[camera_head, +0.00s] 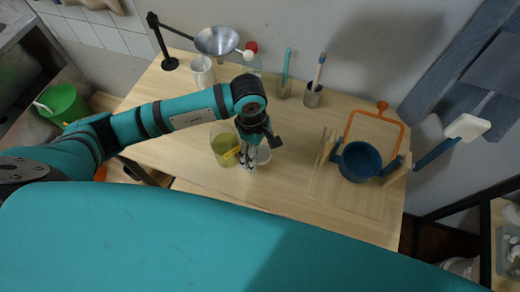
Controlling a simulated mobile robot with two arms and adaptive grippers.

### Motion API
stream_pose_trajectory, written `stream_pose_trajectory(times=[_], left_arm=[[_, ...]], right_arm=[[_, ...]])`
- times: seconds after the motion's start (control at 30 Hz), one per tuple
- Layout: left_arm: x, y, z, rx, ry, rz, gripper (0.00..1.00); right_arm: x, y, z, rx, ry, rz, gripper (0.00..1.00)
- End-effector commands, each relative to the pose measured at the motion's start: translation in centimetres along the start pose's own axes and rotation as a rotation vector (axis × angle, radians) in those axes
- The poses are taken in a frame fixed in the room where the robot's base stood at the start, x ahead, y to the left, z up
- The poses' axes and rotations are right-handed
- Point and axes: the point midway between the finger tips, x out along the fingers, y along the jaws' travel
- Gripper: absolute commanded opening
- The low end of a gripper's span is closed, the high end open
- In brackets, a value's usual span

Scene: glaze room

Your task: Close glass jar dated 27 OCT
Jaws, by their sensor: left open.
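A glass jar (222,147) with yellow-green contents stands on the wooden table, left of my left gripper. I cannot read any date on it. A small yellow piece (232,153) shows at its right side, by the gripper. A pale round thing (264,156), perhaps a lid or a second jar, sits just right of the gripper and is partly hidden by it. My left gripper (247,164) points down between the two, open, with nothing visible between its fingers. Whether it touches either one I cannot tell. My right gripper is not in view.
A dark blue pot (361,163) stands at the right by an orange frame (374,122). At the back are a metal funnel (217,41) on a black stand, a white cup (202,72), a red-capped bottle (252,58) and a brush cup (313,96).

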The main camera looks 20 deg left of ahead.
Motion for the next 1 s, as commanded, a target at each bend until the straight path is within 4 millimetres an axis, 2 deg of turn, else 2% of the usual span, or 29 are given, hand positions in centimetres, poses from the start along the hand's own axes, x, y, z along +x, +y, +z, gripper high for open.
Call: stream_pose_trajectory(times=[0.33, 0.37, 0.6, 0.67, 1.0], left_arm=[[0.23, -0.01, -0.01, 0.001, 0.0, 0.0, 0.85], [0.23, -0.01, -0.01, 0.001, 0.0, 0.0, 0.84], [0.2, 0.0, -0.02, 0.001, 0.0, 0.0, 0.53], [0.2, 0.0, -0.02, 0.001, 0.0, 0.0, 0.47], [0.12, 0.02, -0.01, 0.001, 0.0, 0.001, 0.46]], right_arm=[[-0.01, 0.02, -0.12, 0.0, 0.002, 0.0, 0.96], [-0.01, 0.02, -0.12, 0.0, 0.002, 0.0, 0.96], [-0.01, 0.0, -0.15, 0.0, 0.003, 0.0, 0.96], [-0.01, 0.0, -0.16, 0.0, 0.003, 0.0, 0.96], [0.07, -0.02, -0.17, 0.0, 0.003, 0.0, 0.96]])
